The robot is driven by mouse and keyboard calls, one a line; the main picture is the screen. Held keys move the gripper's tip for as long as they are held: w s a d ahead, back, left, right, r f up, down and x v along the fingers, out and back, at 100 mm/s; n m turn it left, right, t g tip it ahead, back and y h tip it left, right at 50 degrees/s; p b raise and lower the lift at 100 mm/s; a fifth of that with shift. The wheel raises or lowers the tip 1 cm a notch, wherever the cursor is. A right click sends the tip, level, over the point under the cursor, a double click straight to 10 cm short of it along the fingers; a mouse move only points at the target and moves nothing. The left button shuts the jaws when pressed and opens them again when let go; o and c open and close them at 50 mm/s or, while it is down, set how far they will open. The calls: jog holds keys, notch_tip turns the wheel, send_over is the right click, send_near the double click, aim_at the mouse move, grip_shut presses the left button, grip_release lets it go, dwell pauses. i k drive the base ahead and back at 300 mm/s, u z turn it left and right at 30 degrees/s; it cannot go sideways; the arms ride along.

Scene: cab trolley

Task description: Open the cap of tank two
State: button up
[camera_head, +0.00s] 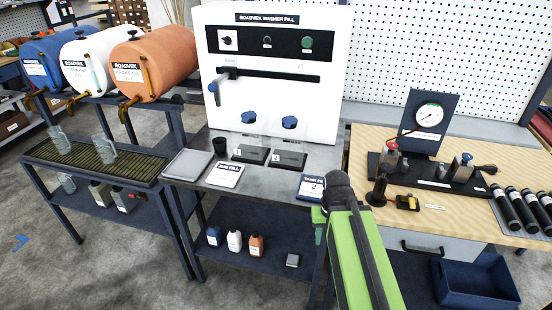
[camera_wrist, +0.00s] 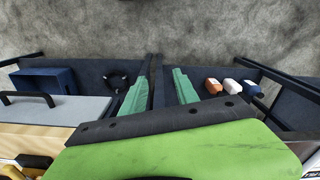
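Two clear tanks with blue caps stand side by side on the grey bench in front of the white washer fill cabinet. The left tank's cap (camera_head: 249,117) and the right tank's cap (camera_head: 290,122) both appear seated on top. A blue card (camera_head: 312,188) with a 2 lies at the bench's front right. My gripper (camera_wrist: 165,85) is open and empty, its green fingers apart in the wrist view, pointing down over the lower shelf. It is in front of the bench, away from the caps.
The white cabinet (camera_head: 270,100) has a lever (camera_head: 222,85) at left. A black cup (camera_head: 220,146) and a white card (camera_head: 224,175) lie left of the tanks. Small bottles (camera_head: 234,241) stand on the lower shelf. A gauge stand (camera_head: 428,117) and blue bin (camera_head: 475,285) are at right.

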aim_at(289, 121)
jog(key=u, duration=0.15)
jog(key=k, duration=0.15)
jog(key=u, duration=3.35)
jog(key=k, duration=1.65)
jog(key=z, duration=0.65)
jog(key=i, duration=1)
jog(key=u, duration=0.15)
